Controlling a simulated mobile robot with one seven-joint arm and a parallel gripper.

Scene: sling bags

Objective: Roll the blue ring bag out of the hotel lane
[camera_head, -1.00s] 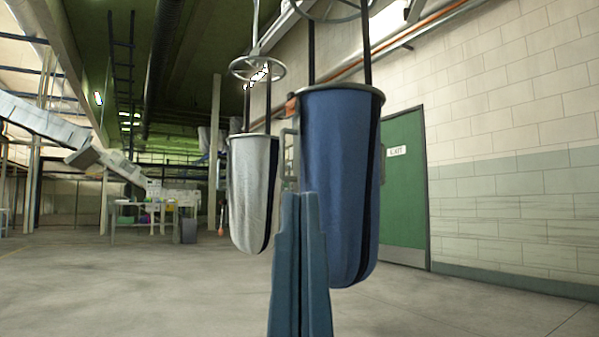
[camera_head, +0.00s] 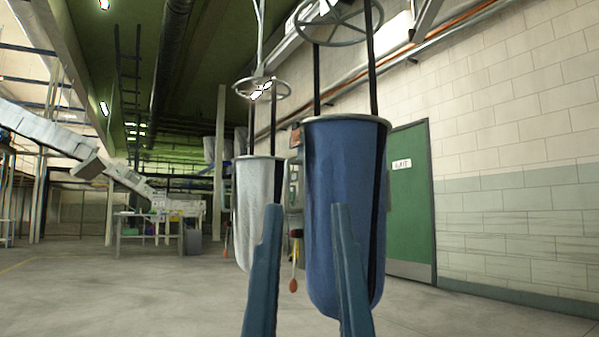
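The blue ring bag (camera_head: 345,160) hangs upright from two dark straps under a grey ring (camera_head: 332,28), right of centre. A white bag (camera_head: 257,200) hangs to its left and a little farther back, under its own ring (camera_head: 262,88). My gripper (camera_head: 306,208) is open, its two blue fingers pointing up and spread apart at the bottom centre. The right finger overlaps the blue bag's lower part in the picture; the left overlaps the white bag's lower edge. Nothing is held between the fingers. I cannot tell whether a finger touches the blue bag.
Overhead rail and pipes (camera_head: 440,45) run along the block wall (camera_head: 515,170) at right. A green exit door (camera_head: 408,200) is behind the blue bag. A table (camera_head: 150,222) stands far left. The floor at left (camera_head: 110,290) is clear.

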